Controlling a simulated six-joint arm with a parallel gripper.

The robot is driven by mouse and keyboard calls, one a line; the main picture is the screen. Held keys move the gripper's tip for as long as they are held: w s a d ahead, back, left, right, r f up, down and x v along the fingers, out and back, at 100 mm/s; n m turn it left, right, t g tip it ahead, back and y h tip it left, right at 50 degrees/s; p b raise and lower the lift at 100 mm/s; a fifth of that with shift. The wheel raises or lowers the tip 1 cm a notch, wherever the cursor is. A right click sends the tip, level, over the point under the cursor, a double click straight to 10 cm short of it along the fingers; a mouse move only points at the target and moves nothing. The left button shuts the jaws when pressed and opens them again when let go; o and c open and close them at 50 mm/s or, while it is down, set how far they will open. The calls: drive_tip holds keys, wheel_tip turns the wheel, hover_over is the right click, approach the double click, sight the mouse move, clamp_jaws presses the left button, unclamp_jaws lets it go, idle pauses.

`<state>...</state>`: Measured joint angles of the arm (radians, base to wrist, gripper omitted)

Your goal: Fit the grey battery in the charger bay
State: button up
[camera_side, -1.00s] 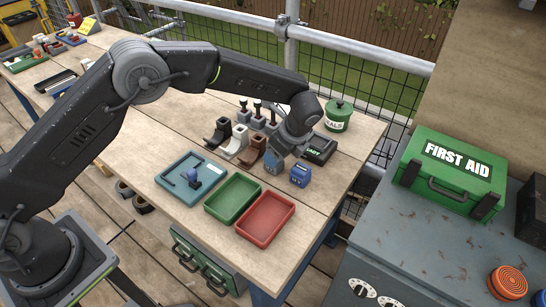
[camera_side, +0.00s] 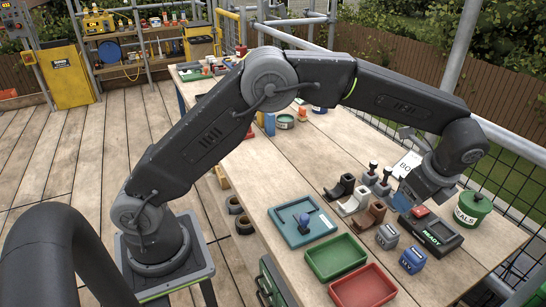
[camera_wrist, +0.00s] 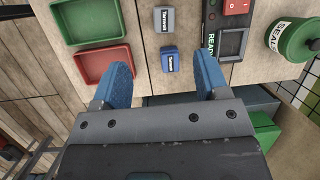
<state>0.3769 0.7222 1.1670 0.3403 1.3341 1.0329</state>
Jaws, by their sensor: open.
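The grey battery (camera_side: 387,236) stands on the bench with a dark label on it; it also shows in the wrist view (camera_wrist: 164,20). A blue battery (camera_side: 412,260) stands close to it and also shows in the wrist view (camera_wrist: 170,58). The dark charger (camera_side: 437,238), marked READY, lies to the right of the batteries; in the wrist view its dark bay (camera_wrist: 231,43) looks empty, next to a red switch. My gripper (camera_side: 411,199) is over the bench near the charger.
A blue tray (camera_side: 286,238), a green tray (camera_side: 335,257) and a red tray (camera_side: 362,287) lie left of the batteries. Black, white and brown holders and several small levers (camera_side: 373,168) stand behind. A green SEALS tin (camera_side: 473,209) stands right of the charger.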

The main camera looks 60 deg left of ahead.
drive_tip(key=s+a+r+n+t+h, duration=0.2)
drive_tip(key=s+a+r+n, duration=0.65)
drive_tip(key=s+r, duration=0.35)
drive_tip(key=s+a+n+t+h, duration=0.1)
drive_tip(key=s+n, duration=0.3)
drive_tip(key=s, duration=0.4)
drive_tip(key=s+a+f+n+t, duration=0.1)
drive_tip(key=s+a+n, duration=0.3)
drive_tip(key=s, duration=0.4)
drive_tip(key=shift+s+f+t+h, duration=0.15)
drive_tip(key=shift+s+t+h, duration=0.25)
drive_tip(key=shift+t, duration=0.1)
drive_tip(key=shift+o, duration=1)
drive_tip(key=shift+s+a+f+n, duration=0.1)
drive_tip(key=shift+s+f+n, duration=0.15)
drive_tip(key=shift+n, duration=0.1)
